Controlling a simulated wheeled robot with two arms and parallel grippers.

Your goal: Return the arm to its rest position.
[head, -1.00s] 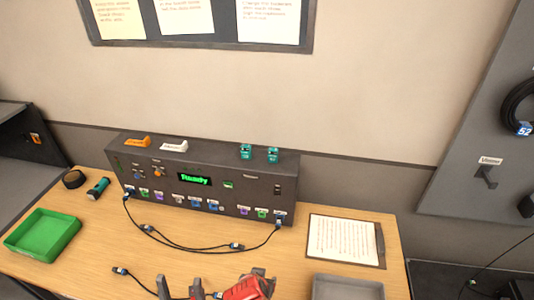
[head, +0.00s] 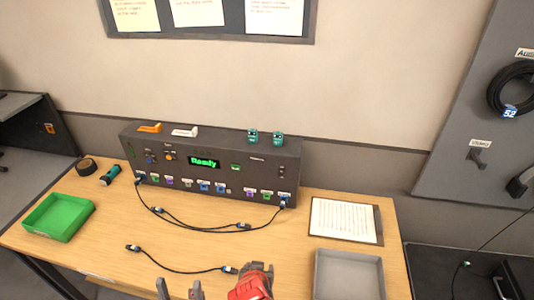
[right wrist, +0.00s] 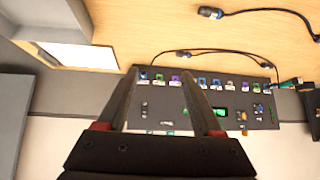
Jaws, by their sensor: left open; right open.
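My left gripper (head: 179,287) shows at the bottom edge of the head view, its two dark fingers apart with nothing between them. Most of that arm is cut off below. My right gripper (right wrist: 160,73) is open and empty in the right wrist view, its fingers spread in front of the dark console. The console (head: 220,186) stands at the back of the table, its screen reading "Ready". It also shows upside down in the right wrist view (right wrist: 160,112).
A loose cable (head: 180,268) lies near the left gripper; another cable (head: 190,222) loops before the console. A green tray (head: 60,218) is left, a grey tray (head: 348,278) front right, a clipboard (head: 345,221) behind it. The table (head: 100,240) is bare between the green tray and cables.

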